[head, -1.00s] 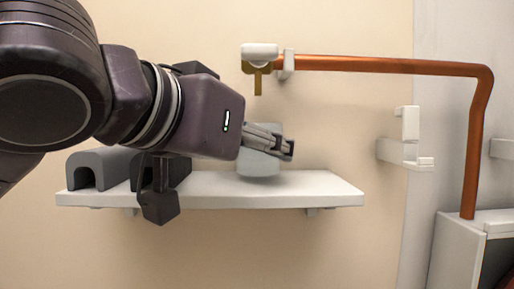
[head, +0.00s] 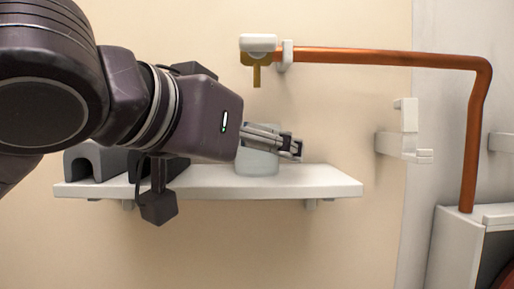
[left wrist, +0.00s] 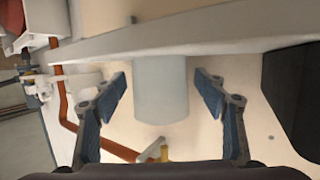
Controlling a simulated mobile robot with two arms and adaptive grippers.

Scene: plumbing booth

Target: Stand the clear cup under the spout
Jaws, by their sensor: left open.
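The clear cup (head: 257,164) stands upright on the white shelf (head: 320,182), below the brass spout (head: 257,76) with a gap between them. The cup's upper part is partly hidden by my left gripper (head: 291,148) in the head view. In the left wrist view the picture is turned over: the cup (left wrist: 160,90) hangs from the shelf edge and lies between the two fingers of my left gripper (left wrist: 160,88). The fingers are open, with a visible gap on each side of the cup. My right gripper is out of view.
Two dark grey arched blocks (head: 88,163) sit on the shelf's left end. A copper pipe (head: 390,61) runs right from the spout and bends down to a pale box (head: 455,240). A white wall bracket (head: 405,140) is at right. The shelf's right end is clear.

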